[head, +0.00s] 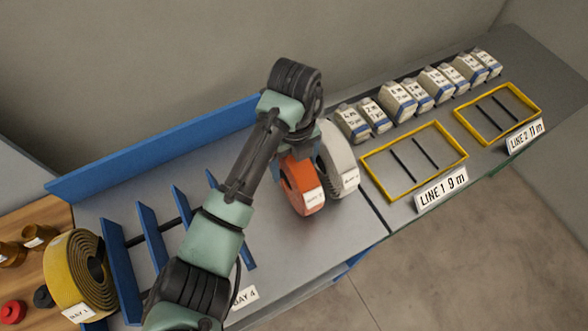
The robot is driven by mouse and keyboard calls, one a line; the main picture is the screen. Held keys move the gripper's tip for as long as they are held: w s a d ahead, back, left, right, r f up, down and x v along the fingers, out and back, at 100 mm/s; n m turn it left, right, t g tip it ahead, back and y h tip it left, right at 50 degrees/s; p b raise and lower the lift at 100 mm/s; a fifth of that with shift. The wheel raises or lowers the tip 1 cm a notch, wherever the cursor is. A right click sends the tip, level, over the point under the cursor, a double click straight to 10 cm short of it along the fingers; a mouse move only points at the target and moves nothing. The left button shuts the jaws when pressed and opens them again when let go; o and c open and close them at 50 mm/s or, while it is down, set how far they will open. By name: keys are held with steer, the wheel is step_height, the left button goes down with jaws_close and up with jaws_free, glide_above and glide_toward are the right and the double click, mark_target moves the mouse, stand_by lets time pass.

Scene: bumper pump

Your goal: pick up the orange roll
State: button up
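The orange roll (301,186) stands on edge on the grey bench, with a white label low on its front. A whitish roll (337,158) stands upright close to its right. My arm reaches up over the bench from the lower left. My gripper (304,150) is at the top of the orange roll, pointing down. My wrist hides part of the roll's upper side and most of the gripper. The fingers are too hidden to tell whether they are open, shut, or touching the roll.
Blue dividers (151,236) form bays at left, with a yellow roll (78,270) beside them. A blue back board (160,148) runs behind. At right are yellow frames (465,155) and several white labelled blocks (397,101). Bench in front of the orange roll is clear.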

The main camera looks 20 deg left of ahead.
steer(key=shift+f, duration=0.95)
steer(key=shift+c, duration=0.3)
jaws_close()
steer(key=shift+w+r, duration=0.1)
